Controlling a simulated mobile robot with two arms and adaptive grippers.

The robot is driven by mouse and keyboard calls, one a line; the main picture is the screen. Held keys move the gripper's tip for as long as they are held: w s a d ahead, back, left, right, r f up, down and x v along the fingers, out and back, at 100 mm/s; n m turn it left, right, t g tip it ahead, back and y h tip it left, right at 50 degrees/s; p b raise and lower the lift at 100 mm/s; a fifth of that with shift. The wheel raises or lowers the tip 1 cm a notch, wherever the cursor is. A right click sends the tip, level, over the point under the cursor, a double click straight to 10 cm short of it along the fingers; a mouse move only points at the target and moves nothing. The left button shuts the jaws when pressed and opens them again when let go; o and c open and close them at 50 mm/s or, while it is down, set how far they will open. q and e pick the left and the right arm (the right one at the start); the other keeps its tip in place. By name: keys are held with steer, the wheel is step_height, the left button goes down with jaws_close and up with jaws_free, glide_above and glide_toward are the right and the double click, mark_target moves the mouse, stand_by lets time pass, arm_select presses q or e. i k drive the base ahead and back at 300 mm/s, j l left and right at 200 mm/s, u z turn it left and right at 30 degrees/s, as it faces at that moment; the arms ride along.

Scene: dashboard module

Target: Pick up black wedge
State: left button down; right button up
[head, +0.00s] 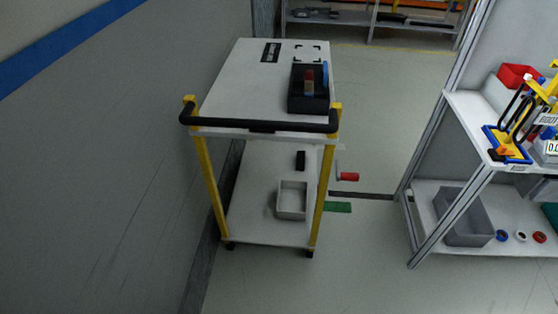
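A small black block (300,160), which may be the black wedge, sits on the lower shelf of a white cart with yellow posts (250,100). It is behind a pale open box (292,200) on the same shelf and too small for its exact shape to be told. A black tray (308,104) on the cart's top holds a blue item (325,74) and a reddish item (309,78). Neither of my grippers is in view.
A black handle bar (260,124) spans the cart's near end. A grey wall (80,170) stands close on its left. A red cylinder (349,177) and a green piece (338,207) show right of the cart. A shelf rack (430,180) stands at right, with open floor (360,265) between.

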mark_target(301, 159)
steer(key=i+l+u, duration=0.15)
steer(key=l+u, duration=0.15)
steer(key=i+l+u, duration=0.15)
steer(key=l+u, duration=0.5)
steer(key=l, duration=0.2)
steer(key=i+l+u, duration=0.1)
steer(key=l+u, duration=0.25)
steer(key=l, duration=0.1)
